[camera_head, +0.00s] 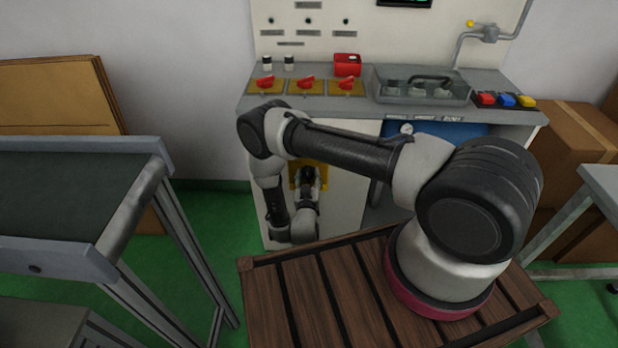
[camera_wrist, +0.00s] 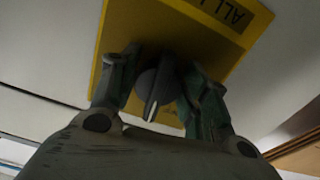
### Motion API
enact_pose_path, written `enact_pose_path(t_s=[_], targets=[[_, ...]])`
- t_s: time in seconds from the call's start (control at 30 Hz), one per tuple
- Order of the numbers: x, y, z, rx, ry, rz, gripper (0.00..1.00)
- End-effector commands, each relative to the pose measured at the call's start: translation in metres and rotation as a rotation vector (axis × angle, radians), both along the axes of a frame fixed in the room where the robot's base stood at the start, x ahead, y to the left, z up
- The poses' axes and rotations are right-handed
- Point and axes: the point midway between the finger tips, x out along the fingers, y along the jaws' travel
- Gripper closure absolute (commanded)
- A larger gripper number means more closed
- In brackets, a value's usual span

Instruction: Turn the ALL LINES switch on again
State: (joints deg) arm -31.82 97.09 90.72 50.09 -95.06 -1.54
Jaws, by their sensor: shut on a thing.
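The ALL LINES switch shows in the wrist view as a dark round knob (camera_wrist: 158,87) with a light line on its grip. It sits on a yellow plate (camera_wrist: 150,30) whose dark label is partly cut off at the top right. My gripper (camera_wrist: 160,95) has its two fingers on either side of the knob and is shut on it. In the head view the yellow plate (camera_head: 322,178) is on the front of the white cabinet below the console. There my gripper (camera_head: 308,178) is against the plate and hides the knob.
A conveyor (camera_head: 130,215) stands at the left. Cardboard boxes (camera_head: 570,140) stand at the right.

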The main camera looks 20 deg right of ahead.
Motion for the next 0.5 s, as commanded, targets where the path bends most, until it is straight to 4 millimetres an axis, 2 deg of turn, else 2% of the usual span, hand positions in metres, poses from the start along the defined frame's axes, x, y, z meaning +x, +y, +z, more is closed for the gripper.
enact_pose_path(t_s=[0.5], targets=[[0.0004,0.0038,-0.0006,0.464,-0.148,0.001,0.78]])
